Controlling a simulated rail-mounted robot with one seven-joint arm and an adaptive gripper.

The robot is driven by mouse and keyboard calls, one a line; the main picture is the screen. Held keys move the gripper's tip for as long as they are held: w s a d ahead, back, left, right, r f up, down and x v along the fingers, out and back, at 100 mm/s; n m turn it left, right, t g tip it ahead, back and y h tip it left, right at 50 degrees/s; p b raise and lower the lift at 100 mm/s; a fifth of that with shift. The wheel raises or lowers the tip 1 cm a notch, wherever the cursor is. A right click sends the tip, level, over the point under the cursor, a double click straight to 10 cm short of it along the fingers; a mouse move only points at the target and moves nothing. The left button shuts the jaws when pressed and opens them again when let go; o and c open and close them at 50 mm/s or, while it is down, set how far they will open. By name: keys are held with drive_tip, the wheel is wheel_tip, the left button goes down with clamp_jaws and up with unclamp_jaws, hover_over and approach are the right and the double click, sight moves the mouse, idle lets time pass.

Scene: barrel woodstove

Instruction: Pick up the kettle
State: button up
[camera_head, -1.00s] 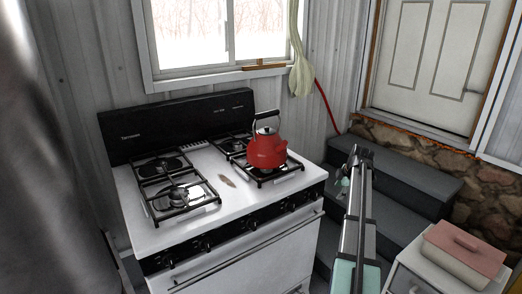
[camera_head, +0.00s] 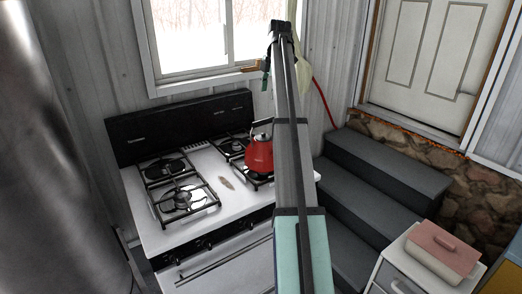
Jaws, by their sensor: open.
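The red kettle (camera_head: 259,154) with a dark handle stands upright on the right-hand burner grate of the white gas stove (camera_head: 208,229). Its right side is hidden behind my raised arm. My gripper (camera_head: 281,30) is at the far end of the arm, in front of the window and higher in the picture than the kettle. It is open, though its fingers are small and hard to make out. It is apart from the kettle and holds nothing that I can see.
Black grates (camera_head: 179,189) cover the stove's left burners. Grey steps (camera_head: 372,190) rise to the right of the stove. A white cabinet (camera_head: 402,262) with a pink-lidded box (camera_head: 443,255) stands at the lower right. A large grey cylinder (camera_head: 55,170) fills the left edge.

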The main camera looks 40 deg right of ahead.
sight(264, 120)
drive_tip(key=p+x, duration=0.2)
drive_tip(key=x, duration=0.7)
drive_tip(key=shift+w+f+p, duration=0.1)
drive_tip(key=shift+f+p, duration=0.25)
drive_tip(key=shift+f, duration=0.05)
drive_tip(key=shift+p+x, duration=1.2)
drive_tip(key=shift+x, duration=0.8)
drive_tip(key=shift+f, duration=0.6)
drive_tip(key=shift+f, duration=0.25)
drive_tip(key=shift+r, duration=0.1)
clamp_jaws()
